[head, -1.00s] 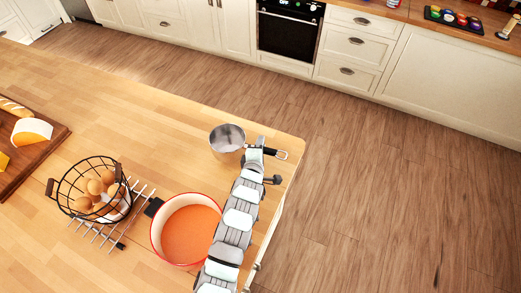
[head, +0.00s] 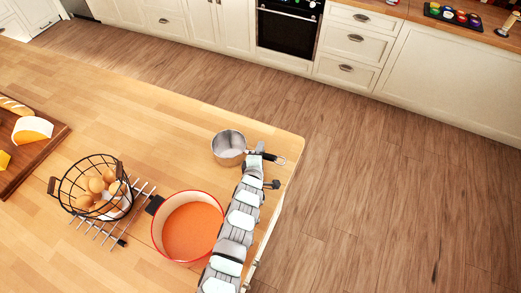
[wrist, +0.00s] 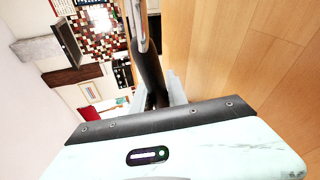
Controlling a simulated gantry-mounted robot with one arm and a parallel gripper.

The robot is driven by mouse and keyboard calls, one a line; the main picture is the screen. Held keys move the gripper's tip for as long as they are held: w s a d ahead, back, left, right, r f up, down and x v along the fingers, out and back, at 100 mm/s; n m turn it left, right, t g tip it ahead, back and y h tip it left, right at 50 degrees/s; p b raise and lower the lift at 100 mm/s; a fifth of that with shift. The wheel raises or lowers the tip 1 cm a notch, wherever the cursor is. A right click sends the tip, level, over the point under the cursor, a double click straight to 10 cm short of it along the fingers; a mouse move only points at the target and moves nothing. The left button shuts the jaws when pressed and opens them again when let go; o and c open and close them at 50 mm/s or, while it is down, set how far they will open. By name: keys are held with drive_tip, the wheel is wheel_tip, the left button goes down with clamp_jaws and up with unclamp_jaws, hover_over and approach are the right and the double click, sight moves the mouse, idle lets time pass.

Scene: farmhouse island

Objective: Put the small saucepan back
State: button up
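The small steel saucepan (head: 229,144) is near the right corner of the wooden island, its opening up and its handle pointing right. My gripper (head: 258,154) is at the handle, coming from the front. In the wrist view the dark handle with its metal end (wrist: 148,65) runs between my fingers (wrist: 158,98), which look closed around it. The fingertips are partly hidden by the handle and the gripper body. I cannot tell whether the pan's base touches the island.
A large red-rimmed pot (head: 190,252) with orange contents stands close left of my arm. A wire basket of eggs (head: 84,200) sits by a metal trivet (head: 100,232). A board (head: 48,146) holds bread and cheese at left. The back-middle of the island (head: 130,130) is clear.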

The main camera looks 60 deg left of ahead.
drive_tip(key=o, duration=0.4)
drive_tip(key=shift+r, duration=0.1)
drive_tip(key=b+v, duration=0.2)
drive_tip(key=v, duration=1)
drive_tip(key=shift+b, duration=0.3)
